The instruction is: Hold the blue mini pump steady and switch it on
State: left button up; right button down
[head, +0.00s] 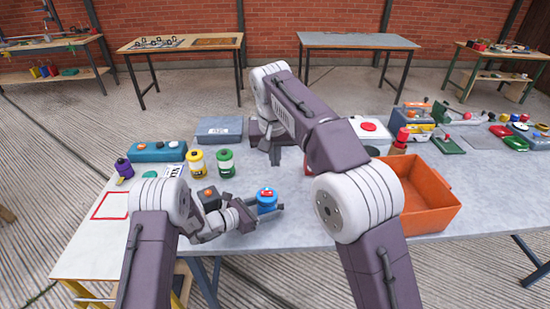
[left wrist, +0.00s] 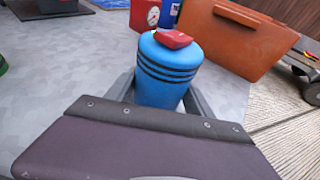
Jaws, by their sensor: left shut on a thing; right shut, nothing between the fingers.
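The blue mini pump (head: 267,203) stands upright on the grey table, with a red switch (head: 266,192) on its top. My left gripper (head: 272,212) is shut on the pump's body, a finger on each side. In the left wrist view the pump (left wrist: 165,85) shows dark rings around its upper body, and its red switch (left wrist: 173,39) sits tilted on top; I cannot tell whether it is on. My right gripper (head: 275,156) is shut and empty, behind the pump and apart from it.
An orange bin (head: 425,205) stands right of the pump. Yellow (head: 197,163) and green (head: 226,163) canisters stand behind it to the left. A blue-grey case (head: 219,129) lies farther back. Several tools and boxes crowd the table's right end.

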pick_arm(q)
jog(key=o, duration=1.1)
jog(key=shift+c, duration=0.2)
